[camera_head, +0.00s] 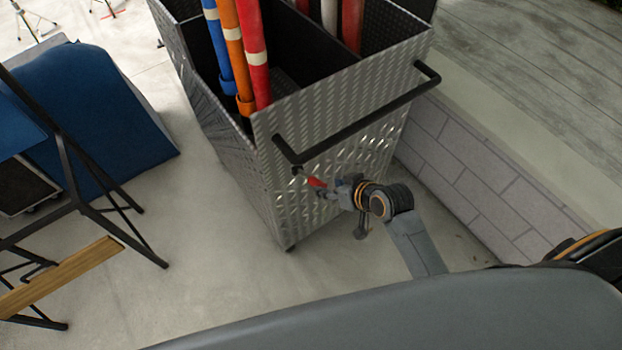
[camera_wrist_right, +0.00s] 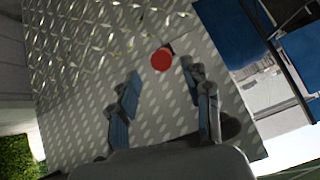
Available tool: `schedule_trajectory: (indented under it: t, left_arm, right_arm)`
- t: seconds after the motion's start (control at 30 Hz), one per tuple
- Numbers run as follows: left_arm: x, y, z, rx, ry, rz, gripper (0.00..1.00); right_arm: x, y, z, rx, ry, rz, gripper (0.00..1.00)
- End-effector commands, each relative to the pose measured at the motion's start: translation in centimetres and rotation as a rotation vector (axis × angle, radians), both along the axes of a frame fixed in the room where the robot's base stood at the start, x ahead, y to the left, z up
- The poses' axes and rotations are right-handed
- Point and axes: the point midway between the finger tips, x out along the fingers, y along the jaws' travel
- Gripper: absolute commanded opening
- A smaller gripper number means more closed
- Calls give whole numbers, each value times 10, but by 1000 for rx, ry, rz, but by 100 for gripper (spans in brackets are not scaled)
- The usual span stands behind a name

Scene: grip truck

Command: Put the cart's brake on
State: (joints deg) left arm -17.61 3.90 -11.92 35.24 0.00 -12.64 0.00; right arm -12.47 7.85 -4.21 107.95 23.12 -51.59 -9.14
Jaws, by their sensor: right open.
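The cart (camera_head: 300,150) is a tall silver box of diamond-plate metal with a black push handle (camera_head: 360,125) across its near side. A small red-tipped brake lever (camera_head: 316,182) sticks out from the near face below the handle. My right gripper (camera_head: 326,190) is at this lever, close to the plate. In the right wrist view, the lever's round red end (camera_wrist_right: 161,60) shows ahead of and between the two open fingers (camera_wrist_right: 160,92). I cannot tell whether a finger touches it. The lever's base is mostly hidden behind its red end. My left gripper is not in view.
Blue, orange and red poles (camera_head: 227,50) stand in the cart. A grey block wall (camera_head: 465,165) with a ledge runs close along the right. A blue ramp-like block (camera_head: 85,115) and a black stand with a wooden board (camera_head: 60,275) are at the left. Concrete floor between them is clear.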

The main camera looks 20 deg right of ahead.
Motion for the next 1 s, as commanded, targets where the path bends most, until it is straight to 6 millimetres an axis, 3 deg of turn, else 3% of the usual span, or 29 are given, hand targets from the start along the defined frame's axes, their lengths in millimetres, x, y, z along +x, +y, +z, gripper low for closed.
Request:
schedule_trajectory:
  t: [0.23,0.5,0.97,1.0]
  left_arm:
    - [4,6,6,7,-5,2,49]
    - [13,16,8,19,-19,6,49]
    - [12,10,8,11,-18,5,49]
    - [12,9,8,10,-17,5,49]
  right_arm:
    - [34,16,-33,2,-1,1,49]
    - [57,27,-60,1,0,1,49]
    - [63,30,-67,-1,0,1,49]
    - [63,30,-67,-1,0,1,42]
